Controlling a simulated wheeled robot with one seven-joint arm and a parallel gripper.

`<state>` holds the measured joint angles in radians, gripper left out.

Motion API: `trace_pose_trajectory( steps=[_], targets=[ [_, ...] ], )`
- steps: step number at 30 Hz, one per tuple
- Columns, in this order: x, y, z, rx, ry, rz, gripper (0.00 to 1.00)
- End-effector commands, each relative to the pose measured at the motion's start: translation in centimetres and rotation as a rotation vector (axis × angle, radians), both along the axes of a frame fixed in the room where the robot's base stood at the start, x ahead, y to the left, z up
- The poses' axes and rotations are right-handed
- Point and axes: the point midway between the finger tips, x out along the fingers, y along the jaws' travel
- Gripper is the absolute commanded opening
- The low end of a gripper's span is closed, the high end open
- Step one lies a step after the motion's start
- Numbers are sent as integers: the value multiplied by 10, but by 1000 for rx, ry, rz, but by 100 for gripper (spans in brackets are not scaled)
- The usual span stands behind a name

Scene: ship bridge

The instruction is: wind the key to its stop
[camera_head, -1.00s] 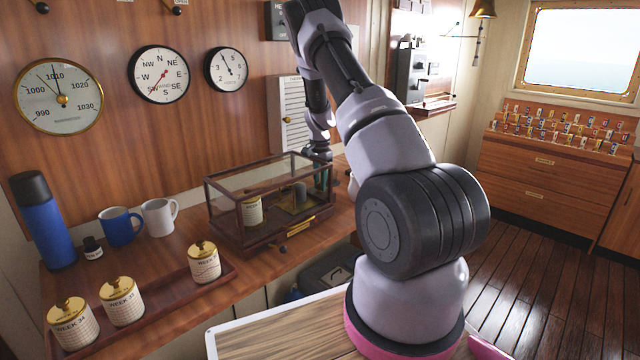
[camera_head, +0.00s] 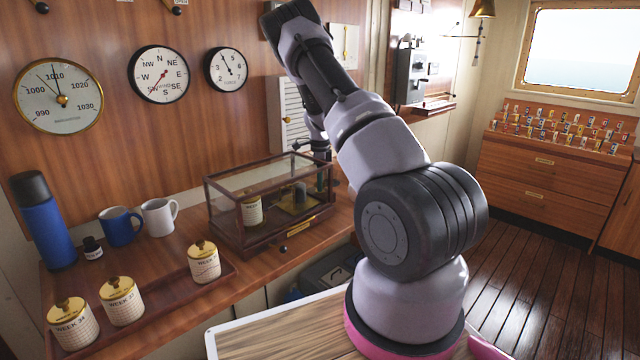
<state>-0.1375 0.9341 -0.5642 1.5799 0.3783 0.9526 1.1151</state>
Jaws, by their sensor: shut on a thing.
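A glazed wooden case (camera_head: 232,240) stands on the counter against the wall, with a brass plate on its front. Inside are a paper-wrapped drum (camera_head: 252,211) and a small dark cylinder (camera_head: 300,193) on a brass base. My gripper (camera_head: 324,182) is at the right end of the case, partly seen through its glass and pointing down. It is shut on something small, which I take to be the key. The key itself is hidden behind the fingers and the case frame, so its angle cannot be told.
A tray (camera_head: 160,312) with several lidded week drums lies at front left. A blue flask (camera_head: 45,225), an ink bottle (camera_head: 92,248), a blue mug (camera_head: 121,227) and a white mug (camera_head: 159,217) stand behind it. Wall dials hang above. My arm crosses the counter's right part.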

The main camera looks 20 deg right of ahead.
Motion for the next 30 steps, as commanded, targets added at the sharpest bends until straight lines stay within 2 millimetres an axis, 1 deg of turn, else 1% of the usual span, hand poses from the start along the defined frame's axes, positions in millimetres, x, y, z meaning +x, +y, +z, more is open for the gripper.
trace_pose_trajectory(
  steps=[30],
  targets=[
    [0, 1, -1, -1, 0, -952, 0]
  ],
)
